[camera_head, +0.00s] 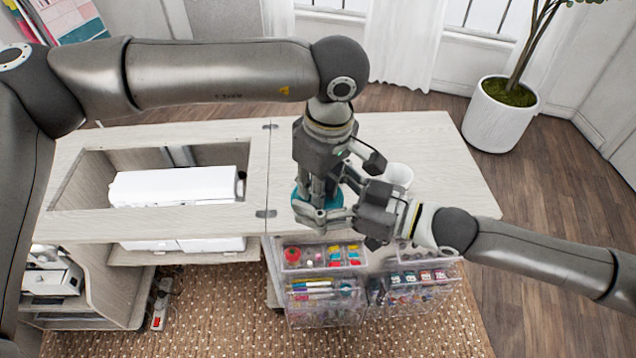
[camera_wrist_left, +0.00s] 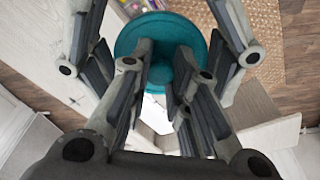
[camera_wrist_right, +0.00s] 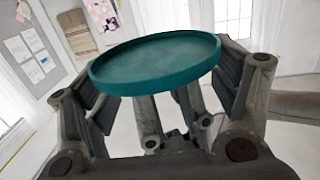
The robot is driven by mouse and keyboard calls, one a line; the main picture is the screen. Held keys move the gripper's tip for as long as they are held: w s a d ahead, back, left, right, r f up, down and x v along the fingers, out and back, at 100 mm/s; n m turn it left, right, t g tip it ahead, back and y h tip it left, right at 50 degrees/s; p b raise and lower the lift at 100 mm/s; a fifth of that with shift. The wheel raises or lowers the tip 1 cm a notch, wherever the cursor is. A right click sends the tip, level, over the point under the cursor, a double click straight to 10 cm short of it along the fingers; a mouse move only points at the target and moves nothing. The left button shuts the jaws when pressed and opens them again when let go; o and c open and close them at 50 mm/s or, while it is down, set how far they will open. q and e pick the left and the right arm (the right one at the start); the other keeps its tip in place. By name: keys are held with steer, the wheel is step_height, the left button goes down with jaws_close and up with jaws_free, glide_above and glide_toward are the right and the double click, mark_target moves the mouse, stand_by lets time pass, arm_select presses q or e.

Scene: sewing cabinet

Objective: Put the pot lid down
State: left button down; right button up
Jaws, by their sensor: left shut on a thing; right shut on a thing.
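The pot lid is a teal round disc with a low rim. In the head view only parts of the lid (camera_head: 335,199) show between my grippers, near the table's front edge. My left gripper (camera_head: 318,186) points down from above and is shut on the lid. My right gripper (camera_head: 326,209) reaches in from the right and is shut on it too. In the left wrist view the lid (camera_wrist_left: 160,28) lies beyond the fingers. In the right wrist view the lid (camera_wrist_right: 155,65) is seen large, between the fingers. I cannot tell its exact height above the table.
A white round vessel (camera_head: 398,174) stands on the table (camera_head: 450,160), just behind my right gripper. A white machine (camera_head: 175,187) sits in the table's recess at left. Clear drawers with sewing supplies (camera_head: 325,292) are below the front edge. The table's right end is clear.

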steer(key=o, duration=0.6)
steer(key=shift+d, duration=0.1)
